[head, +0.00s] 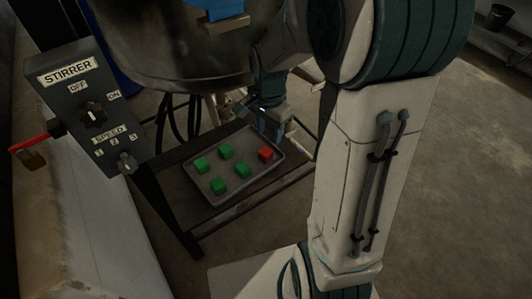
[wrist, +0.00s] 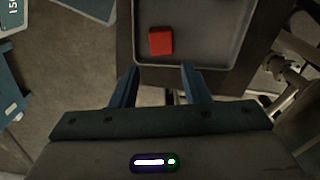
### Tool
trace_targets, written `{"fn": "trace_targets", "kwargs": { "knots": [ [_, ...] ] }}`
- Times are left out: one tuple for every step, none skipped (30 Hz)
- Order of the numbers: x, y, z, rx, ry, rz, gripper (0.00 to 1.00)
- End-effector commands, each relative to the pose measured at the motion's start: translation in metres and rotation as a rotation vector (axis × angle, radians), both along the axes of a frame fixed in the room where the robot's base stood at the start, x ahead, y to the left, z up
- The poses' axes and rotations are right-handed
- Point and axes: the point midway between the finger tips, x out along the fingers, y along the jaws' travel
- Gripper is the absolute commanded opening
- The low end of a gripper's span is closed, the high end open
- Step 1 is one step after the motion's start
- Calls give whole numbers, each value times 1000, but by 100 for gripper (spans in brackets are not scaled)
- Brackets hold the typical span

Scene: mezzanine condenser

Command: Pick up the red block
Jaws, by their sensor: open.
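The red block (head: 266,155) lies in a shallow grey tray (head: 228,204), near the tray's right end in the head view. In the wrist view the red block (wrist: 161,41) sits ahead of the fingertips, inside the tray (wrist: 205,60) near its corner. Several green blocks (head: 226,152) lie in the same tray, left of the red one. My gripper (head: 278,132) hangs just above the tray's right end, near the red block. In the wrist view my gripper (wrist: 159,68) has its two blue fingers apart, with nothing between them.
The tray rests on a low dark table (head: 172,178). A large rounded vessel (head: 170,45) overhangs the table at the back. A stirrer control box (head: 92,115) stands at left, with a red-handled padlocked lever (head: 32,142). Open floor (head: 450,190) lies at right.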

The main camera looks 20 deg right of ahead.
Motion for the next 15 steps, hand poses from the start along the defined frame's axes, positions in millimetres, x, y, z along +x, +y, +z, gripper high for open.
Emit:
{"fn": "trace_targets", "kwargs": {
  "knots": [
    [-1,0,-10,0,5,1,42],
    [-1,0,-15,0,4,1,42],
    [-1,0,-21,0,4,1,42],
    [-1,0,-24,0,2,1,42],
    [-1,0,-27,0,1,1,42],
    [-1,0,-30,0,1,1,42],
    [0,0,-32,1,1,1,42],
    [0,0,-33,0,0,1,42],
    [-1,1,-35,1,1,1,42],
    [-1,1,-37,0,1,1,42],
    [-1,2,-40,1,3,1,42],
    [-2,4,-45,1,3,1,42],
    [-2,5,-49,1,4,2,42],
    [-3,7,-54,1,4,4,42],
    [-3,9,-60,1,4,3,42]
  ]
}}
